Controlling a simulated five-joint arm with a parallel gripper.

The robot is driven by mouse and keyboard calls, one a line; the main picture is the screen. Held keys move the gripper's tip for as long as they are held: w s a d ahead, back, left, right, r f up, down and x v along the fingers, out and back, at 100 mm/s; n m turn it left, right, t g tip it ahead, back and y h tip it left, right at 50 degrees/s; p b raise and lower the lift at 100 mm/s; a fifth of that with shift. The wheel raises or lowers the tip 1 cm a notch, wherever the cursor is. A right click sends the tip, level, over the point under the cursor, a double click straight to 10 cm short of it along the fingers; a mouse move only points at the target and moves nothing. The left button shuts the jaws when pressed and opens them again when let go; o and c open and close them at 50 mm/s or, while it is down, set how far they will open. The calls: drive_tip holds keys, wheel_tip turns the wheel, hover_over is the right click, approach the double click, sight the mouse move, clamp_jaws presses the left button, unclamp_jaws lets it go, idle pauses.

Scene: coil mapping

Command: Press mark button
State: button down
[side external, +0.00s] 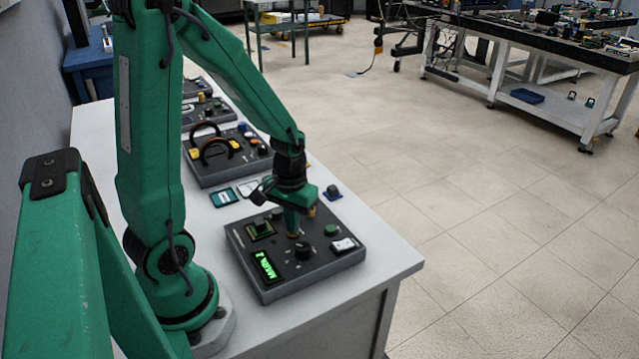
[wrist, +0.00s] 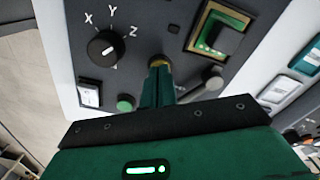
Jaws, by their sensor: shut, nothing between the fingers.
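A dark grey control panel (side external: 285,278) lies on the white bench. My gripper (side external: 293,234) is over the middle of it, pointing down, with its fingers together and empty. In the wrist view the fingertips (wrist: 158,66) are at a small brass-coloured round part (wrist: 157,61), mostly hidden by them; I cannot tell whether they touch it. A round green button (side external: 330,229) is on the panel to the right of the gripper, and it also shows in the wrist view (wrist: 125,102). No label marks either as the mark button.
The panel also has a black X-Y-Z knob (wrist: 105,47), a white switch (side external: 344,244), a lit green display (side external: 267,265) and a gold-framed square (wrist: 218,40) with a black block. Another panel (side external: 228,157) with curved handles stands behind. Small cards (side external: 223,197) lie between them.

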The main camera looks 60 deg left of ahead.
drive_tip(key=shift+r, duration=3.25)
drive_tip(key=s+d+r+m+t, duration=0.2)
drive_tip(key=d+r+m, duration=0.1)
drive_tip(key=r, duration=0.3)
drive_tip(key=s+d+r+m+t, duration=0.2)
drive_tip(key=d+r+m+t, duration=0.1)
drive_tip(key=d+r, duration=0.3)
drive_tip(key=shift+s+r+t, duration=0.25)
drive_tip(key=shift+r+t, duration=0.05)
drive_tip(key=shift+r, duration=0.35)
